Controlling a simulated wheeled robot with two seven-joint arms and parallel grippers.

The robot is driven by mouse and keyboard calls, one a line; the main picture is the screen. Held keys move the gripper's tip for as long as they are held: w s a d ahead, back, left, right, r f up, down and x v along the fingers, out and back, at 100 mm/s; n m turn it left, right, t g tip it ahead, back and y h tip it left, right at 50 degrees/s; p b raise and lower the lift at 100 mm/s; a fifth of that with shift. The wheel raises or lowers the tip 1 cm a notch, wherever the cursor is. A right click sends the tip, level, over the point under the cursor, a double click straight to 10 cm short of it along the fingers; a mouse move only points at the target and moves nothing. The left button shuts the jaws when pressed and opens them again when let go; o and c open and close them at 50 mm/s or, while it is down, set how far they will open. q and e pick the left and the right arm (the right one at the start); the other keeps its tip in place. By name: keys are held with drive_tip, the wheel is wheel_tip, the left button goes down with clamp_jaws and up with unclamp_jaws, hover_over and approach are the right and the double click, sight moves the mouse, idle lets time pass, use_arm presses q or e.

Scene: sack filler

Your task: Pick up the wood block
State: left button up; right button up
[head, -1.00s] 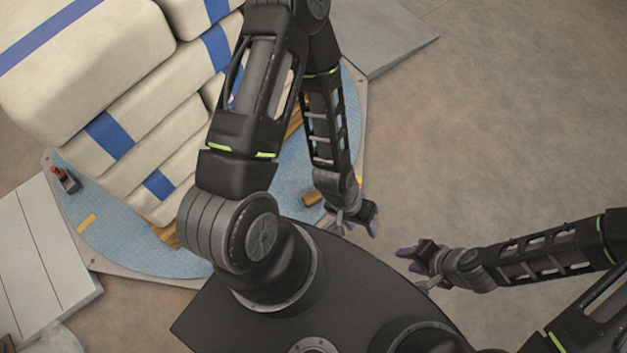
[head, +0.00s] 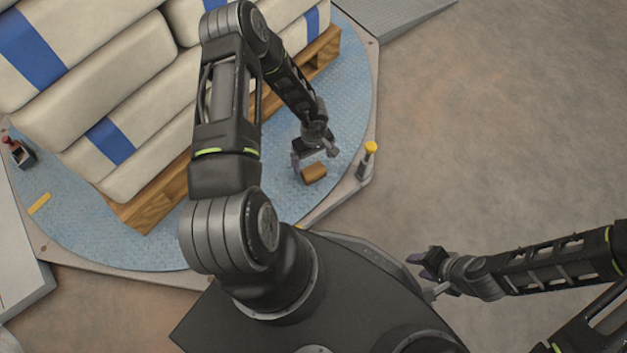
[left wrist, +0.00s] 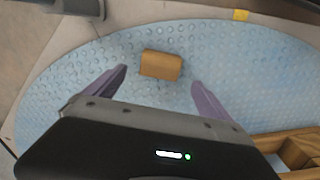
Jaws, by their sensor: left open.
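The wood block (head: 314,173) is a small brown block lying on the blue round plate (head: 350,110) near its right edge. In the left wrist view the block (left wrist: 161,65) lies just ahead of the fingertips, roughly centred between them and not held. My left gripper (head: 312,160) is open and empty beside the block; its two purple fingers (left wrist: 158,82) are spread wide in the left wrist view. My right gripper (head: 422,264) is away from the plate, over the floor at the lower right; its fingers are too small to judge.
A wooden pallet (head: 150,205) stacked with white, blue-striped sacks (head: 150,75) stands on the plate left of my left arm. A yellow-topped post (head: 369,160) stands at the plate's edge right of the block. A red-handled object (head: 17,152) sits at far left. Floor at right is clear.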

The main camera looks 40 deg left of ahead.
sight(314, 170)
use_arm(q)
drive_tip(key=shift+a+f, duration=0.1)
drive_tip(key=shift+a, duration=0.05)
drive_tip(key=shift+f+b, duration=0.5)
drive_tip(key=shift+f, duration=0.85)
drive_tip(key=f+b, duration=0.2)
drive_tip(key=f, duration=0.1)
drive_tip(key=f+b, duration=0.1)
drive_tip(key=f, duration=0.1)
drive_tip(key=shift+d+f, duration=0.1)
drive_tip(key=shift+d, duration=0.15)
drive_tip(key=shift+c, duration=0.5)
drive_tip(key=c, duration=1.4)
